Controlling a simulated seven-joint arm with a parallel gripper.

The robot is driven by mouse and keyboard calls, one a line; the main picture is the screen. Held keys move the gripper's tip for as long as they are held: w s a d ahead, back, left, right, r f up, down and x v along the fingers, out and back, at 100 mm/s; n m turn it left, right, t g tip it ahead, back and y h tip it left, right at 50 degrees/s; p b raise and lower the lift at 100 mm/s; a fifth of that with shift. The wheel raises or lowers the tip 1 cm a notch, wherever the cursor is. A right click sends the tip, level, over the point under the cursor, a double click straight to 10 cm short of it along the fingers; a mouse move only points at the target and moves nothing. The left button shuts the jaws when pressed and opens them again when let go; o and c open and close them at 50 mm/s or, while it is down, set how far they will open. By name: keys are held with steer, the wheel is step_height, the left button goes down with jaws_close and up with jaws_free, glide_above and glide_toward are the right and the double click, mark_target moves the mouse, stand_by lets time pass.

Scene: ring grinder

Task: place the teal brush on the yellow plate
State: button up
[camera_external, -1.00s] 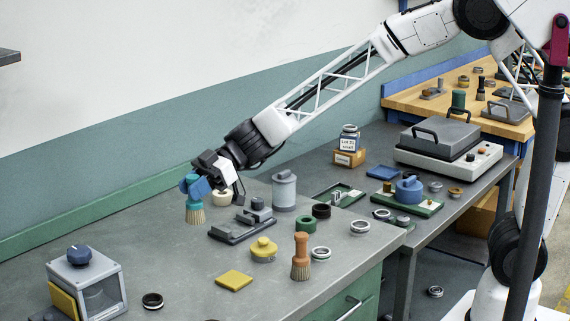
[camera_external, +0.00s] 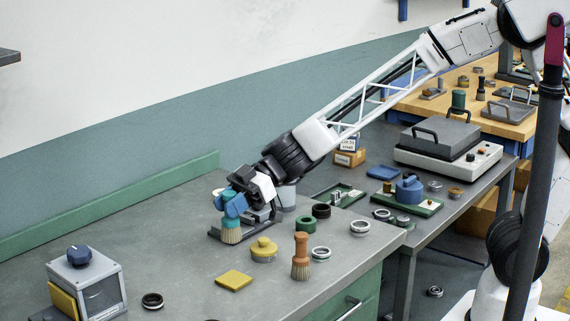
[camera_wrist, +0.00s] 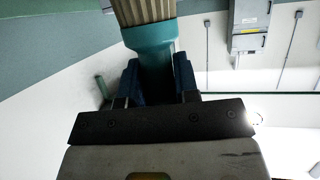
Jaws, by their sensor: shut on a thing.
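The teal brush (camera_external: 231,231) has a teal handle and tan bristles that point down. My gripper (camera_external: 231,204), with blue fingers, is shut on its handle and holds it above the grey bench, in front of a grey fixture. In the wrist view the brush (camera_wrist: 150,38) sits between the blue fingers of my gripper (camera_wrist: 154,82), bristles at the top edge. The yellow plate (camera_external: 234,281) is a flat square lying bare on the bench, nearer the camera and below the brush in the picture.
A yellow knobbed lid (camera_external: 263,250) stands right of the brush. An orange brush (camera_external: 301,257) stands upright farther right. A grey fixture (camera_external: 262,218) is just behind my gripper. A black ring (camera_external: 152,301) and a box with a blue knob (camera_external: 88,284) are at left.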

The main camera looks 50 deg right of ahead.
mark_target(231, 230)
stand_by(0.4)
steer(key=shift+f, duration=3.1)
steer(key=shift+f, duration=1.85)
steer(key=shift+f, duration=0.15)
steer(key=o, duration=0.9)
steer(key=shift+r, duration=0.2)
steer(key=shift+v, duration=6)
